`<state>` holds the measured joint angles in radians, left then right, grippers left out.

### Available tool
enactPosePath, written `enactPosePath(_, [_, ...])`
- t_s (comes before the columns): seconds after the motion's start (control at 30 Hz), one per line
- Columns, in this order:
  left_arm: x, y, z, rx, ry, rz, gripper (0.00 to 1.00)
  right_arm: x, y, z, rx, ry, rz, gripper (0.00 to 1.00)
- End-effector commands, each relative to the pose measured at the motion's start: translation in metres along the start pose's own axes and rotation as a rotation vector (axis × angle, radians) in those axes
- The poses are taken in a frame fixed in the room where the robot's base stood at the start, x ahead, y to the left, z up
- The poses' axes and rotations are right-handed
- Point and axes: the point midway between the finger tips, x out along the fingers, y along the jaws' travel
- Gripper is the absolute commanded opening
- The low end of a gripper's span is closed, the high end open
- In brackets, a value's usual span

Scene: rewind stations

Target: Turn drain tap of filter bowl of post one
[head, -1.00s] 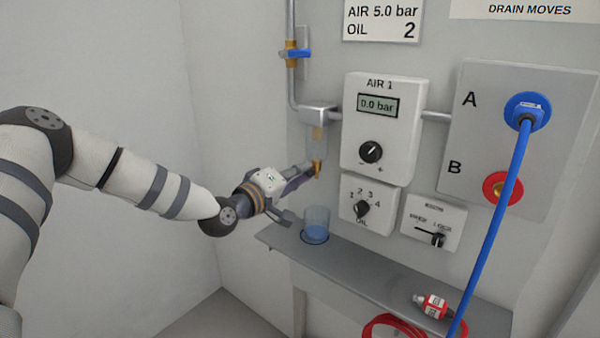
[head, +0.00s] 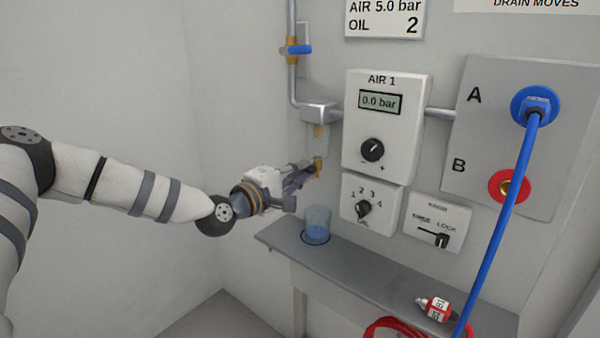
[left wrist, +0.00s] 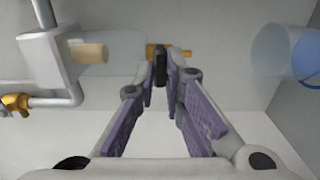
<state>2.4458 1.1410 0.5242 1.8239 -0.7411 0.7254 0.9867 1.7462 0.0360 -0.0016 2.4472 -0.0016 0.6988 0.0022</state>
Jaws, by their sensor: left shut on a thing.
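The filter bowl (head: 318,142) of the post is a clear cup with an amber core, hanging under a grey pipe block. It also shows in the left wrist view (left wrist: 112,56). Its brass drain tap (head: 318,165) sticks out at the bowl's lower end, and it shows as a short brass piece in the left wrist view (left wrist: 183,52). My left gripper (head: 311,171) is at the tap, its fingertips (left wrist: 168,72) close together and shut on it. The fingers hide part of the tap. My right gripper is not in view.
A clear beaker (head: 317,227) stands on the grey shelf (head: 375,268) below the tap. The AIR 1 panel (head: 405,125), reading 0.0 bar, and the OIL selector (head: 385,190) sit close right. A blue hose (head: 500,210) hangs from port A.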

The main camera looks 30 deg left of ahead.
Motion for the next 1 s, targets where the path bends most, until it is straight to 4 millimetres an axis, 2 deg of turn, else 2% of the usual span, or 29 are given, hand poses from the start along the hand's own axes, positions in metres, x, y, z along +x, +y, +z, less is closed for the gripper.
enactPosePath(0.37, [0.0, -0.001, 0.001, -0.006, -0.003, -0.004, 0.0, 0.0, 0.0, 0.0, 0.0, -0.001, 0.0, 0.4])
enactPosePath(0.4, [0.0, -0.001, 0.001, -0.005, -0.003, -0.004, 0.19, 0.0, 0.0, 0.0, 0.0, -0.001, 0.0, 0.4])
enactPosePath(0.47, [0.0, -0.001, 0.001, -0.005, -0.003, -0.003, 0.3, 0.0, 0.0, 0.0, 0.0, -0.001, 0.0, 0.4])
enactPosePath(0.77, [-0.002, 0.0, 0.0, -0.004, -0.001, -0.001, 0.3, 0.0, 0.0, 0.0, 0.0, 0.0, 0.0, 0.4])
enactPosePath(0.87, [-0.014, 0.0, -0.001, -0.007, 0.001, 0.0, 0.3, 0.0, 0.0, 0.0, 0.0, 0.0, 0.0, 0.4])
enactPosePath(1.0, [-0.051, 0.002, 0.0, -0.015, 0.002, 0.005, 0.3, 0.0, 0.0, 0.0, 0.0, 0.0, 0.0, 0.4])
